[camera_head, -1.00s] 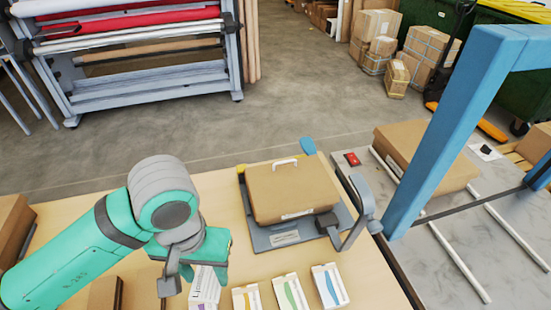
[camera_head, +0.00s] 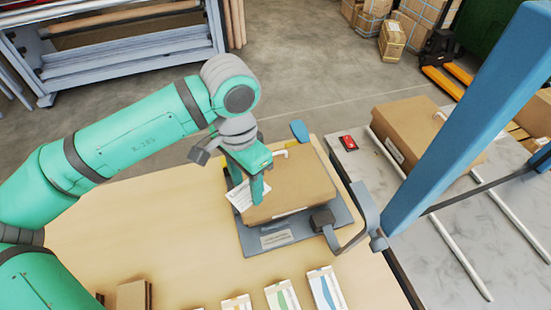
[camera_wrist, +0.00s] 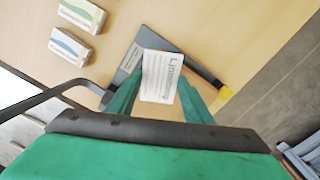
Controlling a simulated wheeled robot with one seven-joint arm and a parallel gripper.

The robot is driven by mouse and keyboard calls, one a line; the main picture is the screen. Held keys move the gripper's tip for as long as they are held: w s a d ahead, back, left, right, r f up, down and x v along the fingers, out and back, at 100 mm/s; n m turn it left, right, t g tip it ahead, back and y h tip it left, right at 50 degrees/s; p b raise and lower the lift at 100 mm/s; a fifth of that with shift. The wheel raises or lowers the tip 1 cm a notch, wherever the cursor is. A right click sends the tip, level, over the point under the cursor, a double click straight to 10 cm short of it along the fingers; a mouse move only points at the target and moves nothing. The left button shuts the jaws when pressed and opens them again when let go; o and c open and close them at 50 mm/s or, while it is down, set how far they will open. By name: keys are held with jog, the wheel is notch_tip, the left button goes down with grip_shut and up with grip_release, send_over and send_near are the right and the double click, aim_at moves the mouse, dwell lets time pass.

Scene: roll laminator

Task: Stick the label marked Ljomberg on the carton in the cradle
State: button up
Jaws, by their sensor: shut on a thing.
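A brown carton (camera_head: 300,187) with a white handle lies in the grey cradle (camera_head: 252,246) on the table. My gripper (camera_head: 250,192) is at the left side of the carton, over its edge. It is shut on a white label (camera_head: 238,196). In the wrist view the label (camera_wrist: 160,78) sits between the two green fingers and bears large print that looks like "Ljomberg" along one side. Whether the label touches the carton I cannot tell. The fingers and label hide part of the carton.
Several small white boxes with coloured marks (camera_head: 282,296) stand at the table's front. A grey arm with a black pad (camera_head: 324,218) reaches over the cradle's right side. A blue post (camera_head: 455,120) rises at the right. Another carton (camera_head: 425,140) lies on the conveyor.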

jog(key=w+d+m, duration=0.5)
jog(key=d, duration=0.1)
jog(key=shift+w+d+f, duration=0.1)
jog(key=shift+w+f, duration=0.05)
jog(key=shift+f, duration=1.4)
jog(key=shift+w+f, duration=0.1)
jog(key=shift+f, duration=1.4)
jog(key=o, duration=0.6)
jog(key=shift+w, duration=0.15)
jog(key=o, duration=0.8)
jog(key=shift+d, duration=0.1)
